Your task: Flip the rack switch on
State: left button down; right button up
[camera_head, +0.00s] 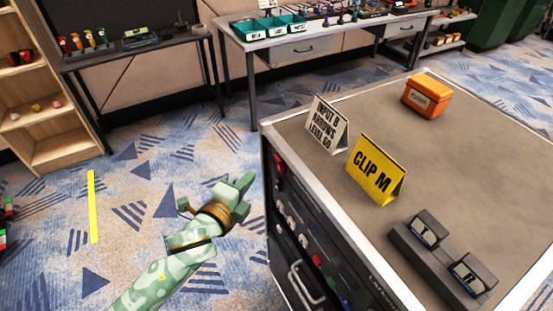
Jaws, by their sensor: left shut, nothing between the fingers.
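The rack (340,260) is a dark cabinet with a grey top and a light metal rim at the right. Its front panel is seen at a steep slant. A red part that looks like a switch (279,170) sits near the panel's upper far end; its position cannot be told. Several pale knobs (291,224) and small red, green and blue parts lie nearer along the panel. My left gripper (243,184) is shut and empty, to the left of the panel and apart from it. My right gripper is not in view.
On the rack top stand a white sign (326,125), a yellow "CLIP M" sign (376,171), an orange box (427,95) and a dark block with two displays (440,250). A pale handle (305,284) sticks out of the front. The carpet (135,195) on the left is mostly clear.

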aim_at(279, 164)
pick_arm(q)
jog(key=shift+w+d+r+p, duration=0.2)
jog(key=shift+w+d+r, duration=0.15)
jog(key=shift+w+d, duration=0.35)
jog(key=shift+w+d+r+p, duration=0.2)
jog(key=shift+w+d+r, duration=0.15)
jog(key=shift+d, duration=0.6)
dwell(0.9)
jog(key=shift+w+d+r+p, duration=0.15)
jog(key=shift+w+d+p, duration=0.1)
jog(key=shift+d+p, duration=0.15)
jog(key=shift+w+d, duration=0.2)
jog(key=shift+d, duration=0.05)
dwell(0.7)
jog(key=shift+a, duration=0.1)
jog(key=shift+s+a+p, duration=0.45)
jog(key=shift+a+p, duration=0.05)
jog(key=shift+a, duration=0.1)
